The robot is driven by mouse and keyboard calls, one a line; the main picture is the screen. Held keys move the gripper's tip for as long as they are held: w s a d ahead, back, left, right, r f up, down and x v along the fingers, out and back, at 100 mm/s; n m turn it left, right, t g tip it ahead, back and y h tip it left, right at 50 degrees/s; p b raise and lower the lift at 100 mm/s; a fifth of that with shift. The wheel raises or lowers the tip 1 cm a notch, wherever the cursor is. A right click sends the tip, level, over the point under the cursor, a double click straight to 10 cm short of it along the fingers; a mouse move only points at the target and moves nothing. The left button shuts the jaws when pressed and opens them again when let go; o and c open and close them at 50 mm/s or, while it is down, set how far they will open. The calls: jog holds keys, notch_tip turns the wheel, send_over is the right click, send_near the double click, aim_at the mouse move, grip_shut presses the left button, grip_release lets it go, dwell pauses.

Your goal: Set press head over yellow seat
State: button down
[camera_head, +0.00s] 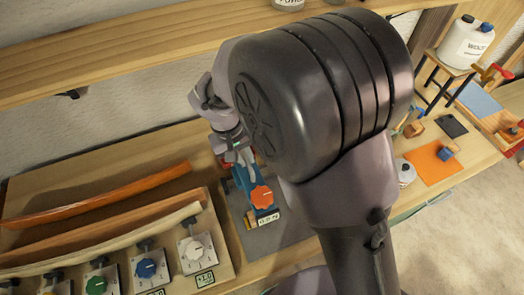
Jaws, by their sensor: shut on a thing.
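My gripper (247,168) is left of the picture's middle, partly hidden by my own arm. Its fingers point down and are shut at the top of a blue press head (241,181), though the grip itself is hard to see. An orange-red knob (262,196) and a small numeric display (268,219) sit at its front, over a grey mat. I cannot make out the yellow seat itself.
An orange bent lath (100,194) lies behind. A wooden shelf (130,47) crosses above. An orange mat (434,162) is at the right.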

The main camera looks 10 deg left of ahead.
jog(key=shift+s+a, duration=0.2)
jog(key=shift+a, duration=0.15)
jog(key=shift+r, duration=0.1)
jog(key=c, duration=1.7)
grip_release()
jog(key=shift+o, duration=1.2)
jog(key=shift+s+a, duration=0.15)
jog(key=shift+a, duration=0.05)
jog(key=shift+d, duration=0.1)
jog(key=shift+r, duration=0.2)
notch_tip(320, 180, up, 17)
jog(key=s+a+p, duration=0.2)
jog(key=p, duration=0.2)
jog(key=shift+a+f, duration=0.2)
jog(key=shift+a, duration=0.15)
